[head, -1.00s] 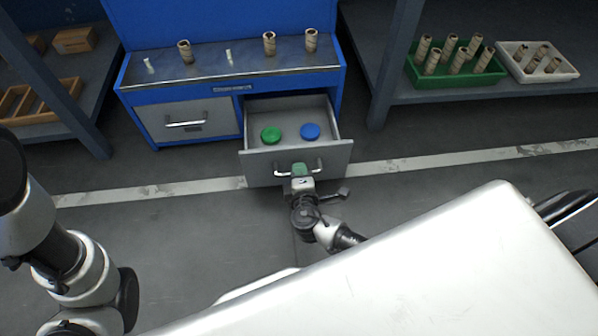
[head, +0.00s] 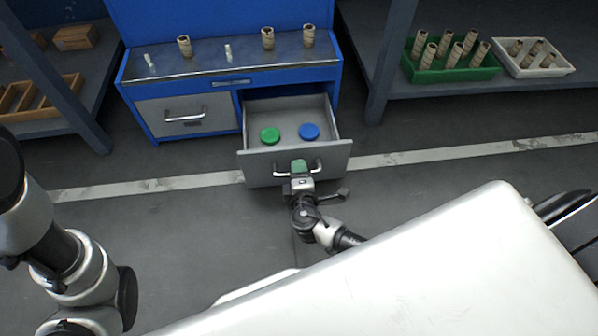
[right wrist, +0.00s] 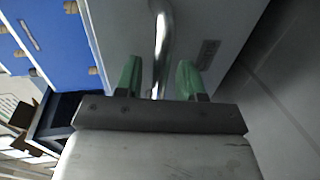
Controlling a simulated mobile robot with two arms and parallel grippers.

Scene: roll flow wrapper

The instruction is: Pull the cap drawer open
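The cap drawer (head: 256,168) is the right drawer of the blue cabinet and stands well open. A green cap (head: 270,134) and a blue cap (head: 309,131) lie inside it. Its bar handle (head: 317,168) also shows in the right wrist view (right wrist: 162,35). My right gripper (head: 299,167) is at the handle's middle. In the right wrist view its green fingers (right wrist: 159,78) stand on both sides of the bar, with a gap visible on each side. My left gripper is not in view; only my left arm shows at the left.
The left drawer (head: 186,117) is shut. Several cardboard rolls stand on the cabinet top (head: 205,66). A green tray (head: 455,72) and a white tray (head: 535,68) with rolls sit on the right shelf. Wooden boxes (head: 42,100) are at the left. Floor before the drawer is clear.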

